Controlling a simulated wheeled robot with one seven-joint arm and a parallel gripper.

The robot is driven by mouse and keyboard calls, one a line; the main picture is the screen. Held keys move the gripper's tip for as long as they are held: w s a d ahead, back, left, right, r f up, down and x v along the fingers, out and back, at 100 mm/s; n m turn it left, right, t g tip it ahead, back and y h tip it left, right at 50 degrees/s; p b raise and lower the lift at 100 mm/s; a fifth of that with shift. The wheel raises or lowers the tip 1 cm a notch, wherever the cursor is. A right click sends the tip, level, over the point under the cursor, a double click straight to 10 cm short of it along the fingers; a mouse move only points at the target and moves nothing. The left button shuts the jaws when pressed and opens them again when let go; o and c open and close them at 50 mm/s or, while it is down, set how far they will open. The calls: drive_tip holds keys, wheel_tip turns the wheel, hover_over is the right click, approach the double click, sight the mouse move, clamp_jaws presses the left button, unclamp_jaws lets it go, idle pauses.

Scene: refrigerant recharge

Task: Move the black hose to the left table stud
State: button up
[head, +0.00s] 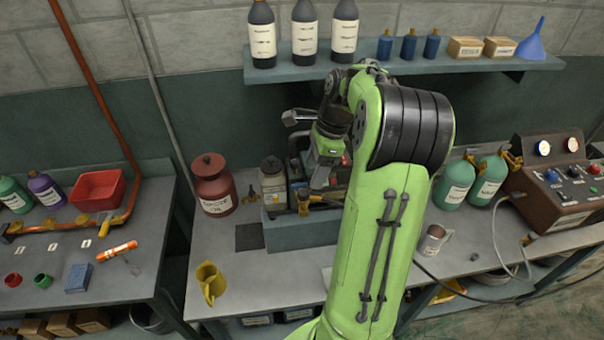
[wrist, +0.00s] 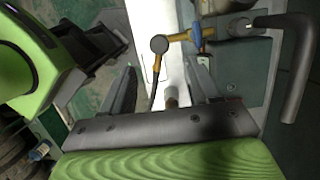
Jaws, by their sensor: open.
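My gripper (head: 322,176) is over the middle bench beside the machine, partly hidden by my own arm in the head view. In the wrist view its two fingers (wrist: 162,82) stand apart, with nothing clearly held. A thin dark hose (wrist: 155,82) hangs from a round brass fitting (wrist: 159,44) and runs down between the fingers; I cannot tell if a finger touches it. In the head view a brass fitting (head: 303,201) shows just below my gripper. I cannot pick out the left table stud for certain.
A grey bent bar (wrist: 298,68) is right of my fingers in the wrist view.

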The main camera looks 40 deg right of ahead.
sight(306, 191)
drive_tip(key=b+x, duration=0.6)
drive_tip(key=x, duration=0.2)
drive_tip(key=shift+f, duration=0.1)
drive_tip(key=shift+a+r, duration=0.1)
drive_tip(key=shift+r, duration=0.15)
drive_tip(key=shift+w+a+p, duration=0.1)
drive_tip(key=shift+w+p, duration=0.05)
drive_tip(key=shift+p, duration=0.3)
drive_tip(key=c, duration=1.1)
drive_tip(key=shift+r+n+p, duration=0.1)
drive_tip(key=shift+n+p, duration=0.35)
drive_tip(key=shift+n, duration=0.15)
drive_tip(key=shift+n+g+p, duration=0.4)
drive_tip(key=shift+n+p, duration=0.15)
drive_tip(key=shift+n, duration=0.75)
